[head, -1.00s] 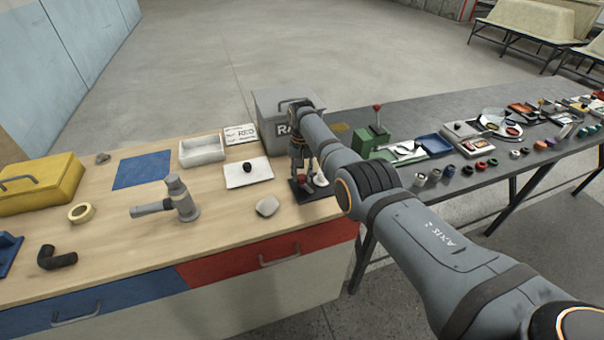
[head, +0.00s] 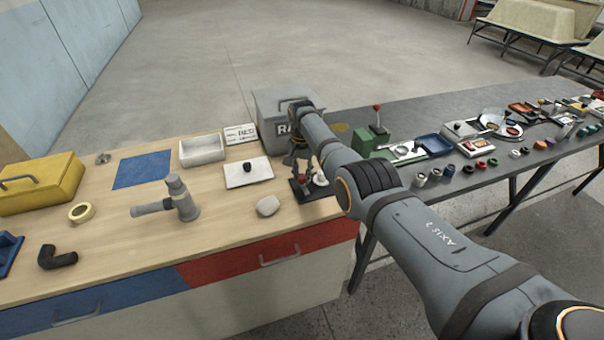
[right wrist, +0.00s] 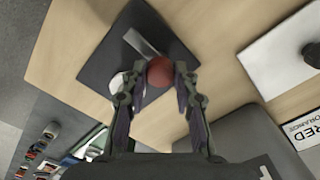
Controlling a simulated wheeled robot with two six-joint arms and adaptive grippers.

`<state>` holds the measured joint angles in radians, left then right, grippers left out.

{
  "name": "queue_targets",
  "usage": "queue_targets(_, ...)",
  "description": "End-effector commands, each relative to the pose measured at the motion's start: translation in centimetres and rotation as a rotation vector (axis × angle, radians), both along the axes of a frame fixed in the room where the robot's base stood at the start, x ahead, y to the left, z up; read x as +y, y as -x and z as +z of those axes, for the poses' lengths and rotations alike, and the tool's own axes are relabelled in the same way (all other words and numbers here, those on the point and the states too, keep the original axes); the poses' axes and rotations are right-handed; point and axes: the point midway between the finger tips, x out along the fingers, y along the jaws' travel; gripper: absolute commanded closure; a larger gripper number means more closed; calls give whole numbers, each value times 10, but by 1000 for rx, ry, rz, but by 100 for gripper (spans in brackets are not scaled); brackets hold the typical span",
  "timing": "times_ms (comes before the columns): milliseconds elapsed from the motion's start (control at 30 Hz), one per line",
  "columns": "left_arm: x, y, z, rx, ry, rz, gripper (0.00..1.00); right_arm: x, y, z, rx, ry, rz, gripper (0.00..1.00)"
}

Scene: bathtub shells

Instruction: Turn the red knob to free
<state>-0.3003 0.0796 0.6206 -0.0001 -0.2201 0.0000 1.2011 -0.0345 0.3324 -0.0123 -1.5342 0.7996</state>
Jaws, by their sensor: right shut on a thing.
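The red knob (right wrist: 160,72) is a round red ball beside a grey metal bar on a dark square plate (right wrist: 110,66). A small white part stands on the same plate, partly hidden by a finger. My right gripper (right wrist: 162,82) has its two fingers on either side of the red knob and is shut on it. In the head view the dark plate (head: 313,192) sits at the right end of the wooden bench, with my right gripper (head: 299,162) over it from above. No marking for "free" can be read. My left gripper is not in view.
A grey box (head: 268,108) stands just behind the plate. A white plate with a black knob (head: 247,168) and a grey stone (head: 268,206) lie to its left. A dark table (head: 450,125) with many small items adjoins on the right.

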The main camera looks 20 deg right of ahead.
Motion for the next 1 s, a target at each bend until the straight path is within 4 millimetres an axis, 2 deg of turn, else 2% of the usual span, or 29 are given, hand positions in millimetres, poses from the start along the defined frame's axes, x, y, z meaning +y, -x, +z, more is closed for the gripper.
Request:
queue_targets(167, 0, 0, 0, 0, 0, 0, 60, -1, -2, 2, -6, 1, -1, 100)
queue_targets(200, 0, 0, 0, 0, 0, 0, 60, -1, -2, 2, -6, 1, -1, 70)
queue_targets(367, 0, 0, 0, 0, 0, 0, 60, 0, -1, 1, -4, 1, 0, 48)
queue_targets(733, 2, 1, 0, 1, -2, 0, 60, 0, -1, 5, -2, 1, 1, 48)
queue_targets(867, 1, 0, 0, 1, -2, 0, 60, 0, -1, 24, -6, 0, 0, 48)
queue_targets(1000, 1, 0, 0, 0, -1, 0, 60, 0, -2, 61, -7, 0, 0, 48)
